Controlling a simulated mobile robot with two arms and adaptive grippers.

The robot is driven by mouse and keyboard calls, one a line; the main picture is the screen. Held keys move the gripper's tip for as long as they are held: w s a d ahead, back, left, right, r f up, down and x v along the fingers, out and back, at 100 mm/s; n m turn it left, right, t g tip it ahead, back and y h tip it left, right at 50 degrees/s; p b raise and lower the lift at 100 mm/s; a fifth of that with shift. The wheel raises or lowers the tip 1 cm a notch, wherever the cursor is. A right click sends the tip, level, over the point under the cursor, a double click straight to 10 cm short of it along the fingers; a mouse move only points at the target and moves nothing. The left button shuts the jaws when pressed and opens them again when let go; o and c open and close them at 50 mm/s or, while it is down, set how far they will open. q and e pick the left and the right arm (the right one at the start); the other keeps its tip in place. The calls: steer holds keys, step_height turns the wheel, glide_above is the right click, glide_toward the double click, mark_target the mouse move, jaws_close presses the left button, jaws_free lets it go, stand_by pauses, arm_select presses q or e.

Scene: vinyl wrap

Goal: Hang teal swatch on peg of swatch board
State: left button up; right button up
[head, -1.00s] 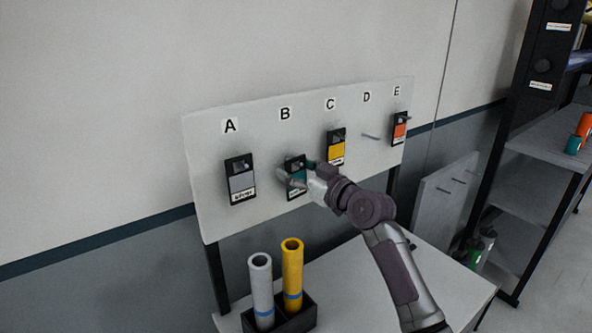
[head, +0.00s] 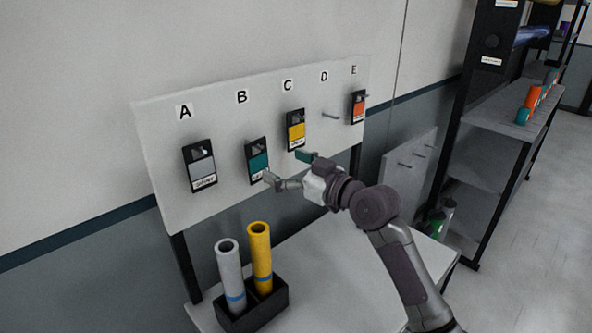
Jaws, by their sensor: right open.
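The teal swatch (head: 258,162) hangs at the peg under letter B on the white swatch board (head: 225,125). It is a dark card with a teal panel, and its lower right edge is close to my gripper. My right gripper (head: 288,168) is open, its two fingers spread, to the right of the teal swatch. Its lower finger tip overlaps the card's lower corner in the picture; I cannot tell whether they touch. The peg (head: 331,116) under D is bare. My left gripper is not in view.
A silver swatch (head: 201,168) hangs under A, a yellow one (head: 296,130) under C, an orange one (head: 358,107) under E. Silver and yellow rolls (head: 261,252) stand in a black holder (head: 252,308) on the table (head: 340,285). A shelf rack (head: 490,120) stands at right.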

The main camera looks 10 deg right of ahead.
steer(key=shift+v, duration=1.65)
